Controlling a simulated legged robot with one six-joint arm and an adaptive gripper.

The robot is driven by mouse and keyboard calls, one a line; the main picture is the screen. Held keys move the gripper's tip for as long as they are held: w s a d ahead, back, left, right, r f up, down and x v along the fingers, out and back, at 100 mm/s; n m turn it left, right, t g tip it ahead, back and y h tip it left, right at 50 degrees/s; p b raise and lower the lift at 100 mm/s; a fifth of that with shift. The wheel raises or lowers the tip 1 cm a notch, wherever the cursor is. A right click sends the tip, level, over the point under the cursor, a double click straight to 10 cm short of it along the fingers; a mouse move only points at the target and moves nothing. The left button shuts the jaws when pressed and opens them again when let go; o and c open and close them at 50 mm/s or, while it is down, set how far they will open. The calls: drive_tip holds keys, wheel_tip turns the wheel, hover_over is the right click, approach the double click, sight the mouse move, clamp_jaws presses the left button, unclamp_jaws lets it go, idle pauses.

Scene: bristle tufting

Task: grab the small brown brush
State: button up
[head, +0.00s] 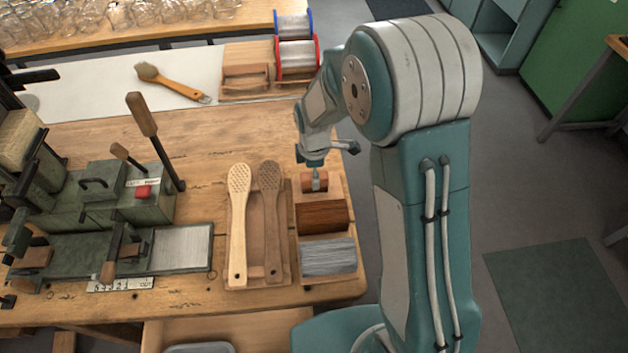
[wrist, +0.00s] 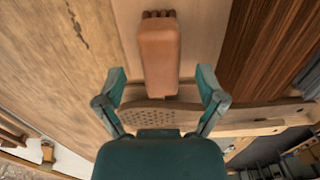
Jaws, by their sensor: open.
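A small reddish-brown block-like piece, likely the small brown brush (head: 309,183), lies at the top of the right-hand tray in the head view. In the wrist view the small brown brush (wrist: 158,52) is a smooth orange-brown block with dark rounded bumps at its far end. My gripper (head: 317,178) is above it, pointing down. In the wrist view my gripper (wrist: 160,74) is open, one teal finger on each side of the block's near end, with visible gaps. Nothing is held. The height between fingertips and block is hard to tell.
A dark brown block (head: 323,216) and a grey bristle block (head: 328,256) lie just below. A pale perforated paddle (head: 238,220) and a brown one (head: 270,215) lie to the left. A green machine (head: 115,195) stands further left. An orange-handled brush (head: 175,83) lies at the back.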

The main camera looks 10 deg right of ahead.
wheel_tip(320, 180, down, 2)
drive_tip(key=shift+f, duration=0.25)
clamp_jaws()
